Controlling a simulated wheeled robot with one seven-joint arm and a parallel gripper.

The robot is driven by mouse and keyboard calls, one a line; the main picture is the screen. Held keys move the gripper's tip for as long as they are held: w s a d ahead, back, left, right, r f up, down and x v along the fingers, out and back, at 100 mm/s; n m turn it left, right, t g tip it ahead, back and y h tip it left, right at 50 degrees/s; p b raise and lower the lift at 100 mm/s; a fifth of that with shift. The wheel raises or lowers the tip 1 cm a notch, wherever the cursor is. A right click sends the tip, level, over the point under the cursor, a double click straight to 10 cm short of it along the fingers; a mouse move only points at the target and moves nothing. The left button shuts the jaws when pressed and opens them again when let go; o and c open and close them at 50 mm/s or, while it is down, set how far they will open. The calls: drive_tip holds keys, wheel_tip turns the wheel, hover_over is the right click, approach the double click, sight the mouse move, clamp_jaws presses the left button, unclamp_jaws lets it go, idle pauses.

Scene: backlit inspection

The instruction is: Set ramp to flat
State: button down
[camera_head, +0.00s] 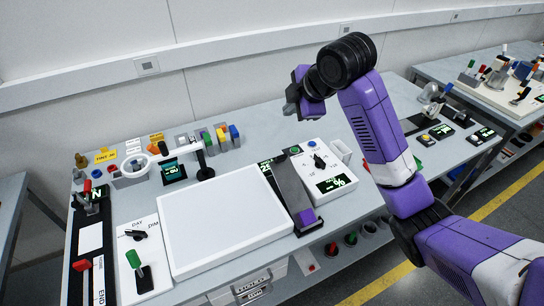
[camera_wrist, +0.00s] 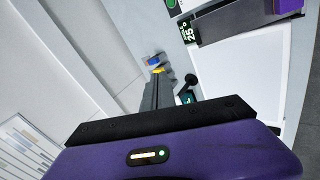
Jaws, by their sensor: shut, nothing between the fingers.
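The ramp (camera_head: 289,190) is a dark grey strip with a purple block (camera_head: 306,216) at its near end, between a white light panel and a white control box. In the wrist view the ramp (camera_wrist: 235,20) shows at the top right, beside a small display (camera_wrist: 188,32) that seems to read 25. Its exact tilt is hard to tell. My gripper (camera_head: 291,107) is shut and empty, raised above the back of the bench, apart from the ramp. In the wrist view its grey fingers (camera_wrist: 157,78) are together.
The white light panel (camera_head: 225,222) fills the bench middle. The control box (camera_head: 325,168) has a black knob (camera_head: 320,161) and a green display. Switch panels (camera_head: 138,260) are at the left.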

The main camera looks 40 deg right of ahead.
drive_tip(key=s+a+f+n+g, duration=0.1)
drive_tip(key=s+f+n+g, duration=0.15)
drive_tip(key=s+f, duration=0.2)
drive_tip(key=b, duration=0.6)
approach(276, 164)
drive_tip(key=shift+w+d+f+p, duration=0.4)
drive_tip(key=shift+d+f+p, duration=0.1)
drive_tip(key=shift+d+f, duration=0.15)
drive_tip(key=shift+w+d+f+p, duration=0.4)
drive_tip(key=shift+d+f+p, duration=0.1)
drive_tip(key=shift+d, duration=0.15)
drive_tip(key=b+x, duration=0.5)
drive_tip(key=x, duration=0.6)
drive_tip(key=shift+w+a, duration=0.1)
drive_tip(key=shift+w, duration=0.15)
drive_tip(key=shift+f, duration=0.25)
drive_tip(key=shift+a, duration=0.1)
